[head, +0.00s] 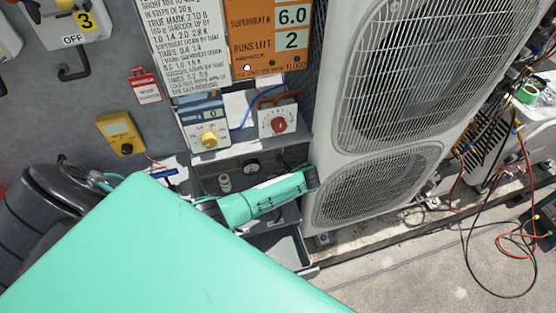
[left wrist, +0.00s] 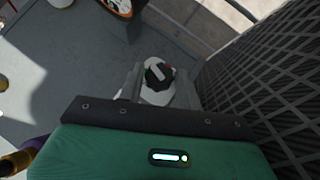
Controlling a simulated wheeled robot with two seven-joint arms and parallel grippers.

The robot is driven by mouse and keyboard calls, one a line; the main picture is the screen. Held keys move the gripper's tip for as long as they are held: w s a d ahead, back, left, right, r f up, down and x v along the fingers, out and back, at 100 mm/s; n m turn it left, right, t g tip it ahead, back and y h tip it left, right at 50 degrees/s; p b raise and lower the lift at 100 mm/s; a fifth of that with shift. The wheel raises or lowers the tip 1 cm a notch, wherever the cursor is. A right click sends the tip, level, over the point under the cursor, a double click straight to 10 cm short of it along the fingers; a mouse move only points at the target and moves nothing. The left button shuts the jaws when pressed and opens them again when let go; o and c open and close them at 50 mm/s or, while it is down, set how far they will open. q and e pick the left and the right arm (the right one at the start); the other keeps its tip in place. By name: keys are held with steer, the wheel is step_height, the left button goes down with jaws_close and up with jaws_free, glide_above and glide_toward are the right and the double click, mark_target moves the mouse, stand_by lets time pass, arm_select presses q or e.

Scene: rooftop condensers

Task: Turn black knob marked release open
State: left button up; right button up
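In the left wrist view a black knob (left wrist: 158,72) with a pale bar across it sits on a round white plate, with small red and green marks beside it. No "release" lettering can be read. My left gripper (left wrist: 158,86) has its two grey fingers apart, one on each side of the knob and plate. I cannot tell whether they touch it. In the head view my left gripper (head: 311,178) is at the end of the teal arm, low beside the condenser's left edge. The knob is hidden there. My right gripper is not in view.
A tall white condenser (head: 331,134) with fan grilles stands right of the gripper. On the grey wall are a box with a yellow knob (head: 209,140), a box with a red knob (head: 278,125) and a yellow meter (head: 120,132). A grey tray (head: 284,248) lies below. Cables lie at right.

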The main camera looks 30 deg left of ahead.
arm_select(q)
steer(key=shift+o, duration=1.3)
